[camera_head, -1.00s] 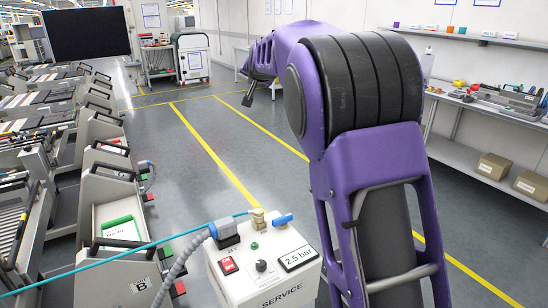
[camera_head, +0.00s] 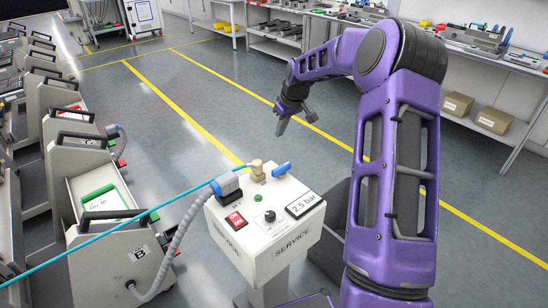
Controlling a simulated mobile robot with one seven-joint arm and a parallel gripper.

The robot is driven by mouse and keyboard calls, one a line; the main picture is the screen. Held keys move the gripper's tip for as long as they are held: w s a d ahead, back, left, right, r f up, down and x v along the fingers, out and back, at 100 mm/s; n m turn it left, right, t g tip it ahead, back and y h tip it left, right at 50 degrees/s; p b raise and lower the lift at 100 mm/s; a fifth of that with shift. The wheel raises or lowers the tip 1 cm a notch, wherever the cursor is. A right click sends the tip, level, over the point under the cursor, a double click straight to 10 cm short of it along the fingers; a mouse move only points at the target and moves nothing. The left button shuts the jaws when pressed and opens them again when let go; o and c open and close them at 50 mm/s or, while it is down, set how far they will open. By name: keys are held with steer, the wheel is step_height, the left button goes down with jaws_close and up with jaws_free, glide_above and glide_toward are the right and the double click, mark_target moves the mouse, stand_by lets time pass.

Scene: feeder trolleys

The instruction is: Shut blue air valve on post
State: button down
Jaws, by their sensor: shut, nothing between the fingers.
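The service post (camera_head: 245,232) is a white box on a grey stand, labelled SERVICE, in the lower middle of the head view. On its top a brass fitting (camera_head: 257,171) stands at the back edge, with a light-blue air hose (camera_head: 120,221) running to it from the left. The blue valve handle (camera_head: 281,170) lies just right of the brass fitting, roughly in line with the hose. My gripper (camera_head: 280,128) is shut and empty, fingers pointing down, above the handle in the picture and apart from it.
The post top also carries a red switch (camera_head: 236,220), a black knob (camera_head: 269,215), a 2.5 bar display (camera_head: 305,204) and a grey-blue plug (camera_head: 226,185) with a conduit. Feeder trolleys (camera_head: 125,262) stand at left. A workbench (camera_head: 480,60) stands at right. The floor between is clear.

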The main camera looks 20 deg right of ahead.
mark_target(281, 170)
steer(key=shift+s+d+f+n, duration=0.2)
steer(key=shift+s+f+n, duration=0.1)
steer(key=shift+s+f, duration=0.15)
steer(key=shift+g, duration=0.3)
steer(key=shift+f, duration=0.1)
steer(key=x, duration=1)
steer(key=shift+w+a+f+b, duration=0.15)
steer(key=shift+b, duration=0.15)
steer(key=s, duration=0.1)
steer(key=s+d, duration=0.1)
steer(key=shift+s+d+r, duration=0.1)
steer(key=shift+s+r, duration=0.15)
steer(key=shift+r, duration=0.1)
steer(key=shift+s+d, duration=0.2)
steer(key=shift+s, duration=0.45)
